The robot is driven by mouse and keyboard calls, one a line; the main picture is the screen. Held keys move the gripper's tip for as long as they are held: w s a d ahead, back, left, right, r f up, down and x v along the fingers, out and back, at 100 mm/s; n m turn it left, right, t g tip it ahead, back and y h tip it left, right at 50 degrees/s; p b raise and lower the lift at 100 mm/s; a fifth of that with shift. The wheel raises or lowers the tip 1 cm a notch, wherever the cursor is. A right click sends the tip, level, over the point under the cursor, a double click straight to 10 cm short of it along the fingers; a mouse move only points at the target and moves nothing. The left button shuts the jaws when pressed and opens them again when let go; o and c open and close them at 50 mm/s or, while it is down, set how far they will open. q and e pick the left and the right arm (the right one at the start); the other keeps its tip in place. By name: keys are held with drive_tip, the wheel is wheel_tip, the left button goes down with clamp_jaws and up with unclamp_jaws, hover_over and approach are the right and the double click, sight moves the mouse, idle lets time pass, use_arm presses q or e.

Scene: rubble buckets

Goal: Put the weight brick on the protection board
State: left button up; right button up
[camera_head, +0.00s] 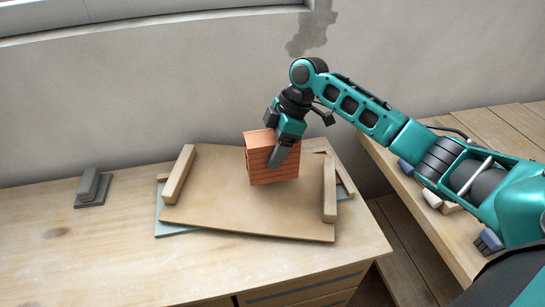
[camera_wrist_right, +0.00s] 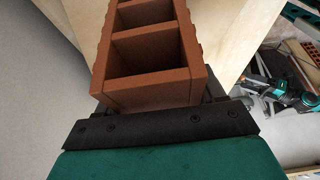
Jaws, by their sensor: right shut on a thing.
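The weight brick (camera_head: 268,167) is orange-red with ribbed sides. My right gripper (camera_head: 280,156) is shut on it, with a dark finger across its near side. The protection board (camera_head: 235,208) is a tan sheet with a wooden batten at each end, lying on the wooden worktop. The brick is over the back middle of the board; I cannot tell whether it touches it. In the right wrist view the brick (camera_wrist_right: 151,75) fills the upper middle, its open hollow cells facing the camera. My left gripper is not in view.
A grey-blue sheet (camera_head: 170,226) shows under the board. A small grey block-like object (camera_head: 92,187) stands on the worktop (camera_head: 75,255) at left. A wooden bench (camera_head: 505,135) is on the right across a gap. The wall is close behind; the worktop's front left is clear.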

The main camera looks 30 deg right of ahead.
drive_tip(key=shift+f, duration=1.4)
drive_tip(key=shift+f, duration=0.1)
drive_tip(key=shift+f, duration=0.35)
drive_tip(key=o, duration=1.5)
drive_tip(key=shift+o, duration=0.2)
drive_tip(key=shift+r, duration=0.45)
drive_tip(key=v, duration=1.2)
drive_tip(key=shift+p, duration=0.3)
